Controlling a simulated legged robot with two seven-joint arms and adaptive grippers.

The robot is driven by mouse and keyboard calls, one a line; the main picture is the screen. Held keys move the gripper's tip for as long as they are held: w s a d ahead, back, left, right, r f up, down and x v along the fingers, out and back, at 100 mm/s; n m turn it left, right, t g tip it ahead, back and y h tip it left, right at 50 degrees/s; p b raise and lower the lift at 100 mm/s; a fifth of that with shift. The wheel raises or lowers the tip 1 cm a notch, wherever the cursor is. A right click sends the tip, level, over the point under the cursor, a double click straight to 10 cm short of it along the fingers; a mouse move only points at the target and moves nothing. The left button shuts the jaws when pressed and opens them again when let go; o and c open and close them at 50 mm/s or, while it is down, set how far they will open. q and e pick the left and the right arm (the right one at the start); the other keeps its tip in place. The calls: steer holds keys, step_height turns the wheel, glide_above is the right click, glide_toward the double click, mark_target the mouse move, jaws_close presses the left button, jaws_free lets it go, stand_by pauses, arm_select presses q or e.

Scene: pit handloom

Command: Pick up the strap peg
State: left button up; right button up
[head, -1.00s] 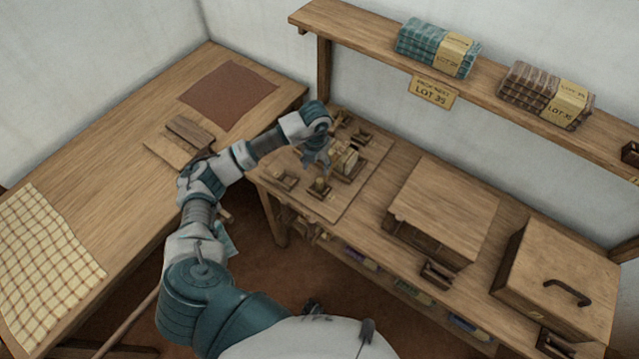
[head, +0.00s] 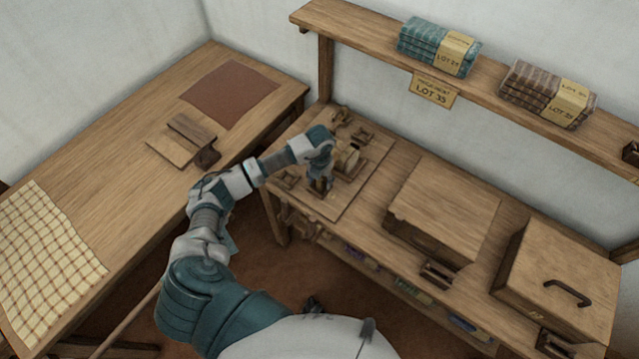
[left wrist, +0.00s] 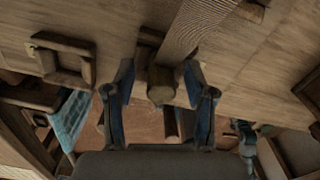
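A short round wooden peg, which I take for the strap peg (left wrist: 161,93), lies between my left fingers in the left wrist view. A wider, finely ridged strip runs from it to the upper right. My left gripper (head: 319,187) points down over the front part of the small wooden board (head: 335,205) on the bench. Its fingers (left wrist: 160,100) stand apart, one on each side of the peg, with a gap visible on both sides. In the head view the gripper hides the peg. My right gripper is in neither view.
A wooden block (head: 350,160) stands just to the right. A large box (head: 445,205) is farther right. A shelf (head: 380,50) runs above.

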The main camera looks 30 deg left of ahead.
arm_select(q)
steer(key=shift+d, duration=0.1)
steer(key=c, duration=0.8)
steer(key=shift+c, duration=0.2)
